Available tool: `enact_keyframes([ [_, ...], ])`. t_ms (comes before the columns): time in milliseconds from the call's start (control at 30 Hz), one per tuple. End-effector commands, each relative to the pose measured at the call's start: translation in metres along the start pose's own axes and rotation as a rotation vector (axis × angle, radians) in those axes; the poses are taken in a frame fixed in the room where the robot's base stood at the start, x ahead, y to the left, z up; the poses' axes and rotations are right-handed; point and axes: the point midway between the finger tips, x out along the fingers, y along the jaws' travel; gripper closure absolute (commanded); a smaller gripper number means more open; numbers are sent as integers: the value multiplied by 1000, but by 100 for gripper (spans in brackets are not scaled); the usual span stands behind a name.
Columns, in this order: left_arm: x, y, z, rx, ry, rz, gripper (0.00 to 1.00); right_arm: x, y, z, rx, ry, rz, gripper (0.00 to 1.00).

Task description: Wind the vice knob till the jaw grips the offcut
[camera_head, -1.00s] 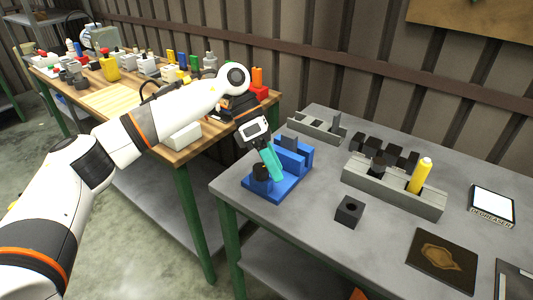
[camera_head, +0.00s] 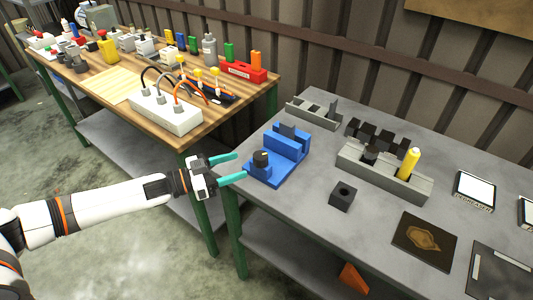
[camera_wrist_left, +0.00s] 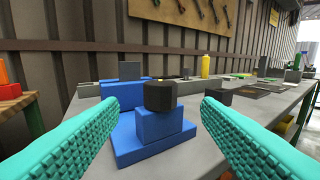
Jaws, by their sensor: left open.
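The blue vice (camera_head: 284,160) sits at the left end of the grey table. Its black knob (camera_head: 261,158) faces my left gripper and also shows in the left wrist view (camera_wrist_left: 160,95), on a blue block. A dark grey offcut (camera_head: 287,131) stands upright at the vice's jaws; I cannot tell whether the jaw touches it. My left gripper (camera_head: 241,166) is open and empty, just left of the knob. In the left wrist view its teal fingers (camera_wrist_left: 180,135) are spread to either side, with the knob ahead between them, apart from both. My right gripper is not in view.
A grey block holding a yellow bottle (camera_head: 409,163) stands right of the vice. A black cube with a hole (camera_head: 342,196) lies in front of it. The wooden table (camera_head: 110,86) at the left carries a power strip (camera_head: 165,112) and several items.

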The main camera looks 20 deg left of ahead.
Motion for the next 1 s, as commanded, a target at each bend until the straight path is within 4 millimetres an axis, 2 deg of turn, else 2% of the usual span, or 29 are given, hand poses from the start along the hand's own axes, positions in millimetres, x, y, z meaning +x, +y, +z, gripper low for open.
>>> enact_keyframes([
  [100, 27, 0, 4, 1, -6, -3, 42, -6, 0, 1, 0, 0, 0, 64],
  [300, 66, 0, 3, 3, -3, -3, 42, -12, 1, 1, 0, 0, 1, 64],
  [500, 91, 0, 2, 4, -3, -2, 42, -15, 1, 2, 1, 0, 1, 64],
  [900, 98, -1, 0, 5, -1, -3, 42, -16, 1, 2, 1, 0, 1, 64],
  [1000, 98, -1, 1, 5, -1, -3, 57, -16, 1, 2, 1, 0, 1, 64],
])
